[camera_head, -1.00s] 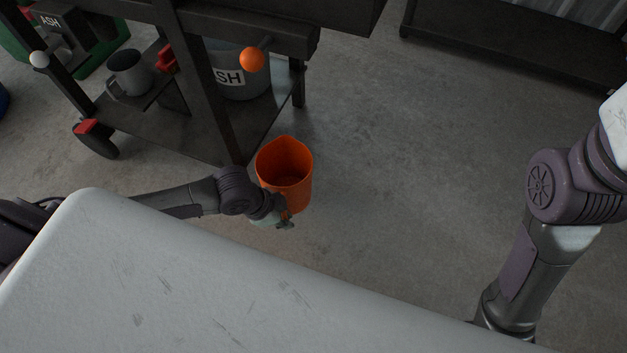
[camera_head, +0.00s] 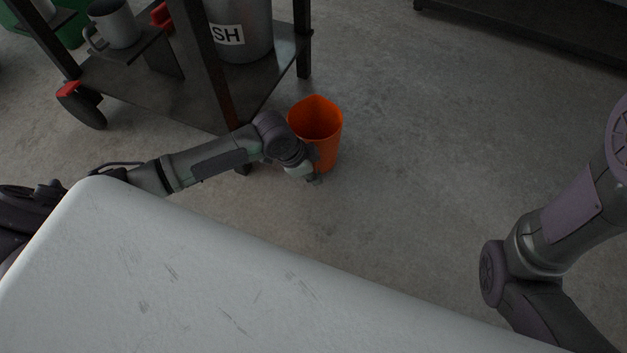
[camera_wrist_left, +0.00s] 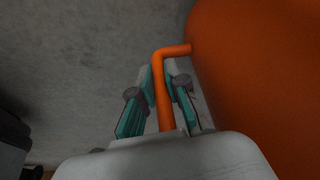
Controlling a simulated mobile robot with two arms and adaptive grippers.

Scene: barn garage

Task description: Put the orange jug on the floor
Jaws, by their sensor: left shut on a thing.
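The orange jug (camera_head: 318,122) is upright beside the near right corner of the dark cart, its open top facing up. My left gripper (camera_head: 312,177) is at the jug's near side. In the left wrist view, the left gripper (camera_wrist_left: 163,95) is shut on the jug's thin orange handle, and the orange jug (camera_wrist_left: 262,70) body fills the right side. The grey concrete floor (camera_head: 430,130) lies around and below it. I cannot tell whether the jug's base touches the floor. My right gripper is out of view; only its arm shows at the right.
The dark cart (camera_head: 140,95) at upper left carries a grey mug (camera_head: 115,25) and a grey ash bucket (camera_head: 243,38). A dark low shelf (camera_head: 530,28) is at the back right. Open floor lies between.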

